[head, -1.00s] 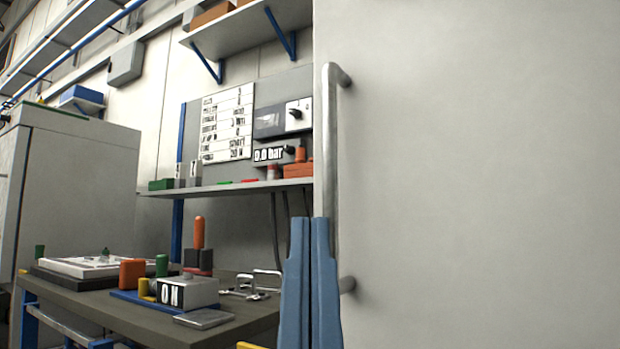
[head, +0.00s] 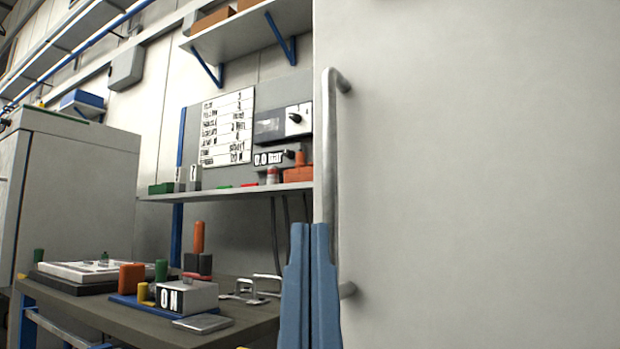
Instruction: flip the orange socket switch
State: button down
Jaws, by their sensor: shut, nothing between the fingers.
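My gripper (head: 310,228) shows its two blue fingers at the bottom centre, pointing up, shut and empty. They overlap the lower part of the metal door handle in the picture; I cannot tell whether they touch it. On the bench to the left, a grey box marked "ON" (head: 188,297) stands on a blue base. An orange rounded block (head: 132,277) stands at its left. An upright orange handle (head: 199,237) rises from a dark red and black block behind it. I cannot tell which orange part is the socket switch. My gripper is apart from these in the picture, to their right.
A large pale door panel (head: 480,180) with a vertical metal handle (head: 329,150) fills the right side. The workbench (head: 110,312) holds several other items. A shelf (head: 230,193) and a wall panel with a gauge stand behind it. A grey cabinet (head: 75,195) is at the far left.

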notch_tip(320, 180, up, 55)
jog(key=p, duration=5.5)
jog(key=shift+a, duration=0.1)
